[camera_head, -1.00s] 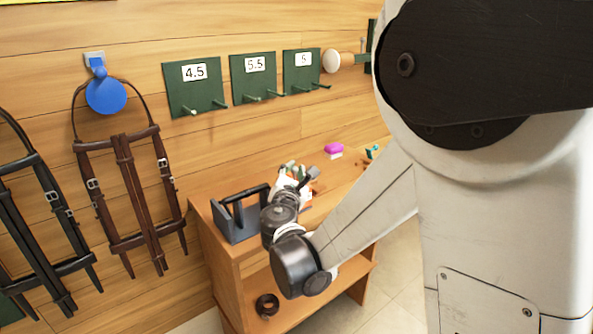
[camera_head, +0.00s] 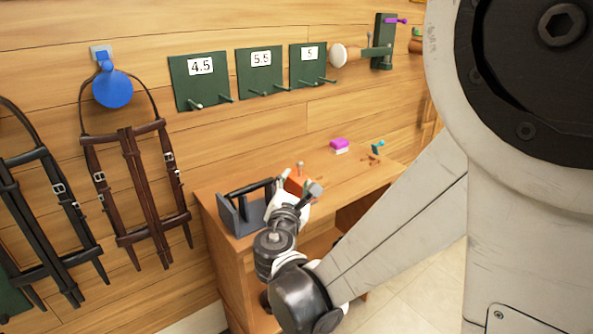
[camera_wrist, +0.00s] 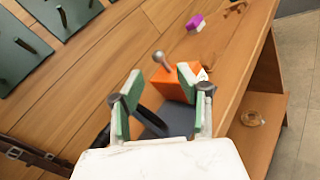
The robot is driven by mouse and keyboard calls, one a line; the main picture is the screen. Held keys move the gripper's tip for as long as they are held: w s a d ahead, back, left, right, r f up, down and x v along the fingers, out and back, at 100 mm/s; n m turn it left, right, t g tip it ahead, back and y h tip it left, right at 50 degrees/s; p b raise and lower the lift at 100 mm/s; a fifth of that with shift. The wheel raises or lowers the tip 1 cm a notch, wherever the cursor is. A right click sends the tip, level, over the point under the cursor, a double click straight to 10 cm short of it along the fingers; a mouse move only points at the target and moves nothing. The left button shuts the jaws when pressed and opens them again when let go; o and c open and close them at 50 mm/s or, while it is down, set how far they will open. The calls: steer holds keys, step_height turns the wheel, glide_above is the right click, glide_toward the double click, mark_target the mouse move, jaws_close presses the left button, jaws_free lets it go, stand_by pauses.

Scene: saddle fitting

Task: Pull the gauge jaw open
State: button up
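An orange block (camera_wrist: 178,80) with a grey ball-topped post (camera_wrist: 161,60) stands on the bench; it looks like the gauge jaw, though I cannot be sure. It also shows in the head view (camera_head: 294,184), partly hidden by my gripper. A dark grey-blue base (camera_head: 229,216) with a black bar sits to its left. My gripper (camera_wrist: 163,103) is open and empty, its green-padded fingers spread. In the wrist view the orange block lies beyond and between the fingertips. Contact cannot be told.
The wooden bench (camera_head: 345,168) holds a purple-and-white block (camera_head: 339,145) and a small teal item (camera_head: 377,146) farther right. Green numbered panels (camera_head: 200,82) with pegs and bridles (camera_head: 137,190) hang on the wall. A roll (camera_wrist: 252,118) lies on the lower shelf.

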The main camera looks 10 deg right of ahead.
steer(key=shift+v, duration=1.7)
steer(key=s+d+f+m+g, duration=0.2)
steer(key=s+d+m+g, duration=0.6)
steer(key=d+m, duration=0.55)
steer(key=s+a+m+g+y, duration=0.2)
steer(key=s+m+y, duration=0.3)
steer(key=s+m, duration=0.9)
step_height(320, 180, up, 13)
steer(key=s+p, duration=0.1)
steer(key=p, duration=1.3)
steer(key=shift+s+a, duration=0.2)
